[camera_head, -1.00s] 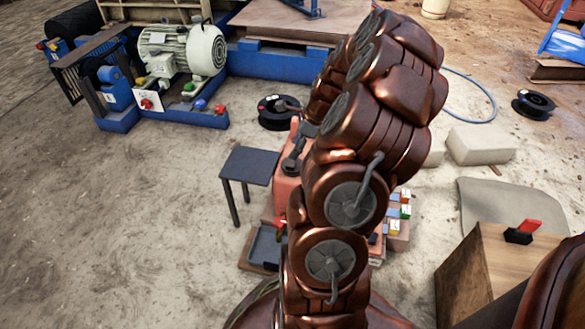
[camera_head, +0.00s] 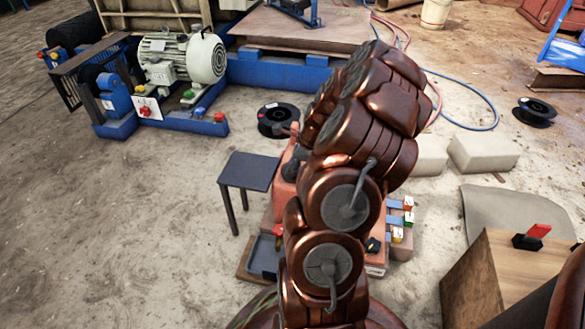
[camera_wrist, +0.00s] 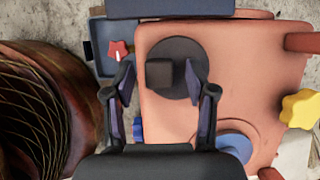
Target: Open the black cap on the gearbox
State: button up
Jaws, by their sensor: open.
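The gearbox is a salmon-coloured housing (camera_wrist: 255,60) that fills much of the wrist view. In the head view, part of it (camera_head: 284,190) shows left of my arm, which hides most of it. The black cap (camera_wrist: 185,48) is a dark round disc with a raised square knob (camera_wrist: 160,72) on the housing's top. My gripper (camera_wrist: 161,78) is open, with one finger on each side of the knob as seen from the wrist. The knob lies nearer the left finger. A gap shows on both sides. I cannot tell the fingers' height over the cap.
A dark small table (camera_head: 249,171) stands left of the gearbox. A yellow star-shaped knob (camera_wrist: 301,109) and a red one (camera_wrist: 119,48) show around the housing. A wooden block (camera_head: 490,280) stands at lower right. The floor at left is clear.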

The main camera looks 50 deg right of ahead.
jog(key=shift+c, duration=0.4)
grip_shut()
jog(key=shift+d, duration=0.15)
